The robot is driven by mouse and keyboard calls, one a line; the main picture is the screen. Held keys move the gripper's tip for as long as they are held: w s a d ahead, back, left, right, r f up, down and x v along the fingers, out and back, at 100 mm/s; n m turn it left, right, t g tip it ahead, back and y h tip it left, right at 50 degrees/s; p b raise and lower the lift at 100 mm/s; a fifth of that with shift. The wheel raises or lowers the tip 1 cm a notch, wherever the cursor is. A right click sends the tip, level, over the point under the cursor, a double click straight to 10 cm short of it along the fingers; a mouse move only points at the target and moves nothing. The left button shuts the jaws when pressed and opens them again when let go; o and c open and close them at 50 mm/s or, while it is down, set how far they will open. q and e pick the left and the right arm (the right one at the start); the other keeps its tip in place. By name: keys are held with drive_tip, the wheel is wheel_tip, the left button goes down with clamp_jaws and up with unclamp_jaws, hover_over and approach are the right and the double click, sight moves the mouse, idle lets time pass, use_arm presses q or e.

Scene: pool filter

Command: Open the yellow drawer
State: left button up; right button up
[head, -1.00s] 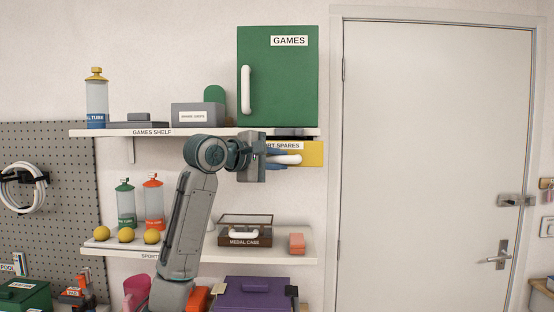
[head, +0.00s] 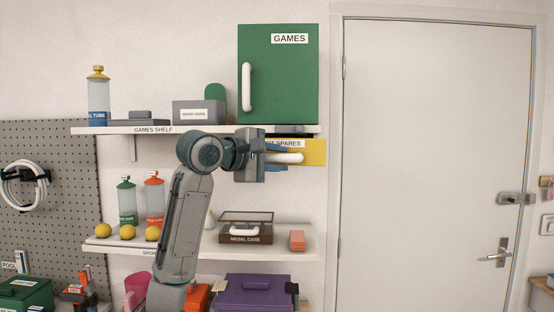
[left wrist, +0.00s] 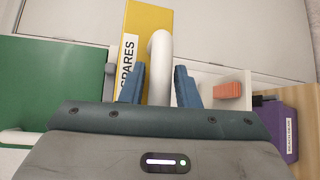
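The yellow drawer (head: 315,152), labelled with the word "SPARES", sits under the right end of the upper shelf. It stands partly out, with a dark gap and grey along its top. Its white bar handle (head: 290,158) runs across the front. My left gripper (head: 276,158) reaches it from the left, its blue fingers above and below the bar. In the left wrist view the handle (left wrist: 160,65) lies between the fingers of my left gripper (left wrist: 159,85), which look closed on it; exact contact is hard to see. The drawer front (left wrist: 150,18) shows beyond. My right gripper is out of view.
The green GAMES cabinet (head: 280,75) stands on the upper shelf (head: 152,130) directly above the drawer. A medal case (head: 245,229) and an orange block (head: 297,240) rest on the shelf below. A white door (head: 430,150) is at the right. Space before the drawer looks clear.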

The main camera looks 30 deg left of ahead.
use_arm(q)
drive_tip(key=shift+s+a+b, duration=0.1)
drive_tip(key=shift+s+b, duration=0.2)
drive_tip(key=shift+s, duration=0.05)
drive_tip(key=b+v, duration=0.4)
drive_tip(key=v, duration=0.6)
drive_tip(key=shift+r, duration=0.1)
